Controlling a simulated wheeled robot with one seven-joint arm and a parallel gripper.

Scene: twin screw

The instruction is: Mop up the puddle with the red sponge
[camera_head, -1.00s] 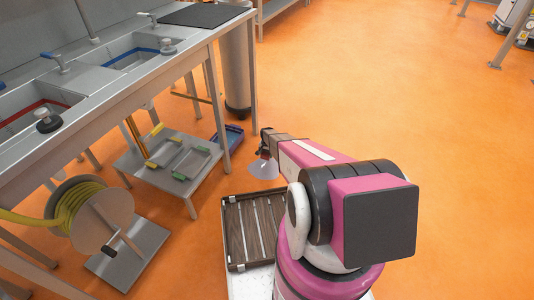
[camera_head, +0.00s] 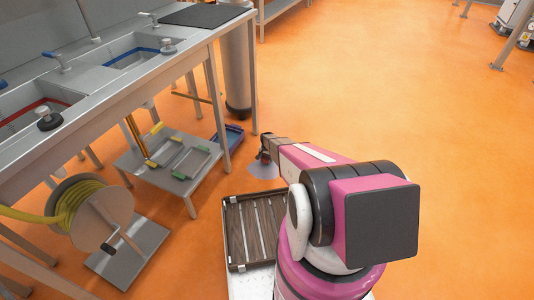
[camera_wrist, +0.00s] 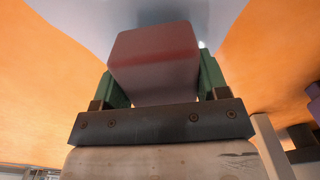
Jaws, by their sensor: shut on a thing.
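The red sponge (camera_wrist: 153,60) is a block clamped between the two green fingers of my gripper (camera_wrist: 162,85), filling the space between them in the wrist view. In the head view my gripper (camera_head: 264,157) points down at the end of the arm, low over the floor. The puddle (camera_head: 264,172) is a pale grey patch on the orange floor right below and around the gripper. It also shows as a grey-blue area (camera_wrist: 95,25) behind the sponge in the wrist view. I cannot tell whether the sponge touches the puddle. My arm hides part of the puddle's right side.
A steel sink bench (camera_head: 120,80) runs along the left, with its leg (camera_head: 252,90) close to the gripper. A low metal stand (camera_head: 160,178), a blue tray (camera_head: 232,138) and a yellow hose reel (camera_head: 95,210) are under or beside it. Open orange floor (camera_head: 400,100) lies right.

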